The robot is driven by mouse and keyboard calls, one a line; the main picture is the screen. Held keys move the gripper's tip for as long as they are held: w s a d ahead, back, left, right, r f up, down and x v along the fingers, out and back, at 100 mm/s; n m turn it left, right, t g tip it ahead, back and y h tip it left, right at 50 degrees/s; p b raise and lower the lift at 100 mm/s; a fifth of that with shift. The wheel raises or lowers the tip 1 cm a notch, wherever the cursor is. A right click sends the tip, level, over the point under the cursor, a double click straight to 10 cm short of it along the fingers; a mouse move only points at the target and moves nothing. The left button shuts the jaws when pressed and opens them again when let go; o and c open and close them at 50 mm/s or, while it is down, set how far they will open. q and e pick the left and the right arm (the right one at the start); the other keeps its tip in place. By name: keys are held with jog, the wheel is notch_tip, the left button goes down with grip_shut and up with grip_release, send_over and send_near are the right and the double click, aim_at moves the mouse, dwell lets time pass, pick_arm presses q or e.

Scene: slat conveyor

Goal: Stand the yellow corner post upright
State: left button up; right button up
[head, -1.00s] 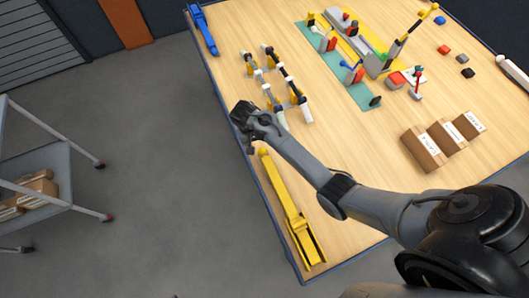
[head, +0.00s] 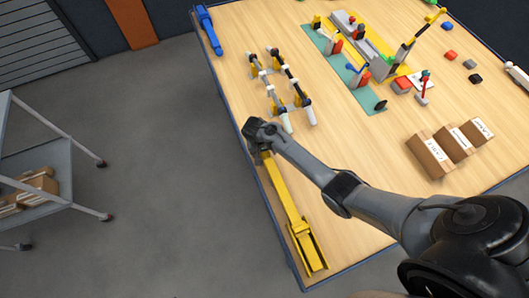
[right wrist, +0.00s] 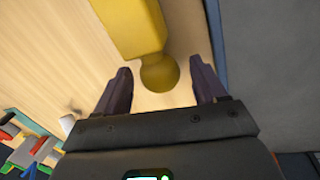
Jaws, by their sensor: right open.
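The yellow corner post (head: 287,203) lies flat along the table's left edge. Its forked base (head: 310,258) is at the near end. A round knob at its far end (right wrist: 160,73) shows in the right wrist view. My right gripper (head: 262,152) is over that far end, its jaws pointing down. In the right wrist view the gripper (right wrist: 163,84) is open, with one finger on each side of the knob and gaps between them. My wrist hides the knob in the head view. My left gripper is not in view.
A small black, white and yellow frame (head: 283,85) stands just beyond my gripper. A blue post (head: 209,29) lies at the far left corner. A teal strip (head: 371,101) with coloured parts is farther back. Brown boxes (head: 429,158) stand right. Bare table lies right of the post.

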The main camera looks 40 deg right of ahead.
grip_shut()
dwell(0.5)
